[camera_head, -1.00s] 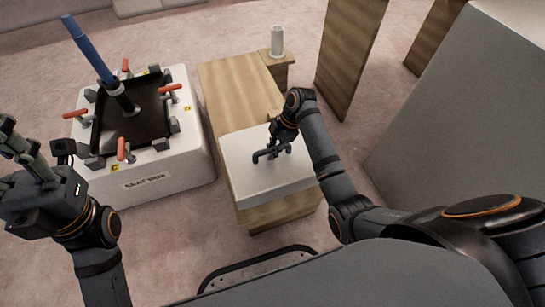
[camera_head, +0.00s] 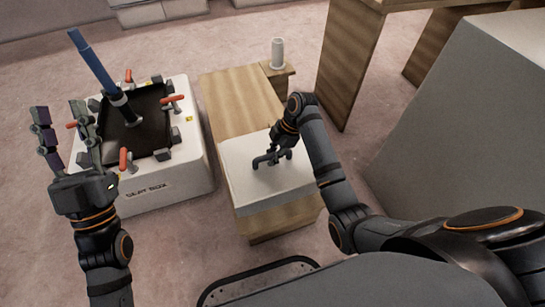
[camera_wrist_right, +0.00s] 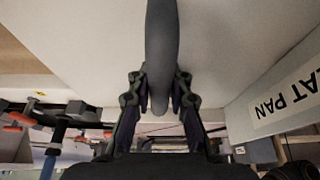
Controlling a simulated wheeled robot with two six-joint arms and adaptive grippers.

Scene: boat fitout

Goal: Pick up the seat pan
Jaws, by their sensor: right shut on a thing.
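The seat pan (camera_head: 250,190) is a white slab with a dark handle on top, at the near end of the wooden bench. In the right wrist view its pale top (camera_wrist_right: 85,45) fills the upper part, and a label reading "…AT PAN" shows at the right. My right gripper (camera_head: 274,156) is over the pan, shut on its handle; the wrist view shows the dark bar between the fingers (camera_wrist_right: 160,98). I cannot tell whether the pan is clear of the bench. My left gripper (camera_head: 61,112) is open and empty, raised in front of the seat box's left side.
The white seat box (camera_head: 165,190), at the left, has a dark recessed top, several red-handled clamps and a blue-handled tool standing in it. The wooden bench (camera_head: 235,90) is bare behind the pan. A pale cylinder (camera_head: 278,54) stands on a wooden block. Wooden panels and a large grey form fill the right.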

